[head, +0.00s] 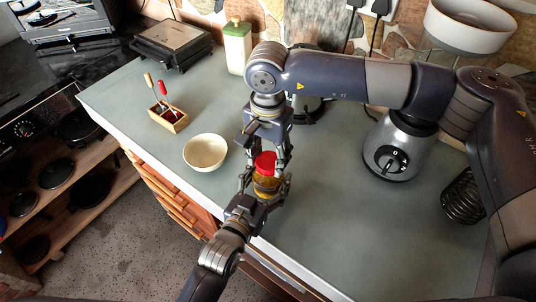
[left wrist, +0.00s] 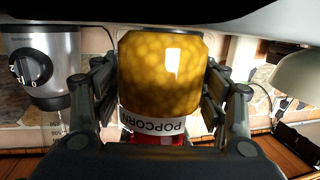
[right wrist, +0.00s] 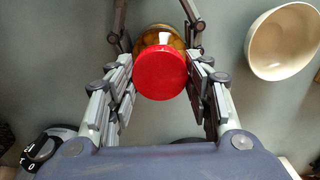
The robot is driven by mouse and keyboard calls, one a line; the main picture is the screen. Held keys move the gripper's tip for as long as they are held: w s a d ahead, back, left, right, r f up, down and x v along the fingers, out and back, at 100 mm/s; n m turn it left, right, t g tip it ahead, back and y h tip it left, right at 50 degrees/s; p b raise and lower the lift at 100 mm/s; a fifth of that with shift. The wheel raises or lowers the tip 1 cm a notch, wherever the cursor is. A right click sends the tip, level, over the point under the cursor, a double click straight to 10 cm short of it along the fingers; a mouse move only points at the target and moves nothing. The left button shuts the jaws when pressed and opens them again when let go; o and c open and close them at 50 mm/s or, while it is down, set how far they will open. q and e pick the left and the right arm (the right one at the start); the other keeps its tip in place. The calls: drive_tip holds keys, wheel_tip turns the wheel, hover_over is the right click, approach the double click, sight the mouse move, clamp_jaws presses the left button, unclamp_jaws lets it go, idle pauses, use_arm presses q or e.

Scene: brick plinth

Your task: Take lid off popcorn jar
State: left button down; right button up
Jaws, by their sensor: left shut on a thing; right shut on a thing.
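The popcorn jar (head: 266,184) is a clear jar of yellow kernels with a white label, near the counter's front edge in the head view. Its red lid (head: 265,160) is on top; it also shows in the right wrist view (right wrist: 160,72). My left gripper (head: 264,190) comes from the front and is shut on the jar body, which fills the middle of the left wrist view (left wrist: 163,70), appearing upside down. My right gripper (head: 264,166) comes from above and is shut on the lid, with a finger on each side. The lid looks seated; any small gap is hidden.
A cream bowl (head: 205,151) stands just left of the jar. A small wooden box with utensils (head: 168,120) and a green canister (head: 237,48) are farther back. A blender base (head: 397,150) stands right, beneath my right arm. The front right counter is clear.

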sight(269, 160)
use_arm(q)
drive_tip(key=shift+f, duration=0.1)
use_arm(e)
drive_tip(key=n, duration=0.7)
drive_tip(key=shift+d, duration=0.1)
drive_tip(key=n, duration=0.4)
drive_tip(key=shift+n, duration=0.4)
drive_tip(key=shift+r, duration=0.1)
drive_tip(key=shift+r, duration=1)
drive_tip(key=shift+r, duration=2.05)
use_arm(q)
drive_tip(key=shift+c, duration=1.1)
unclamp_jaws()
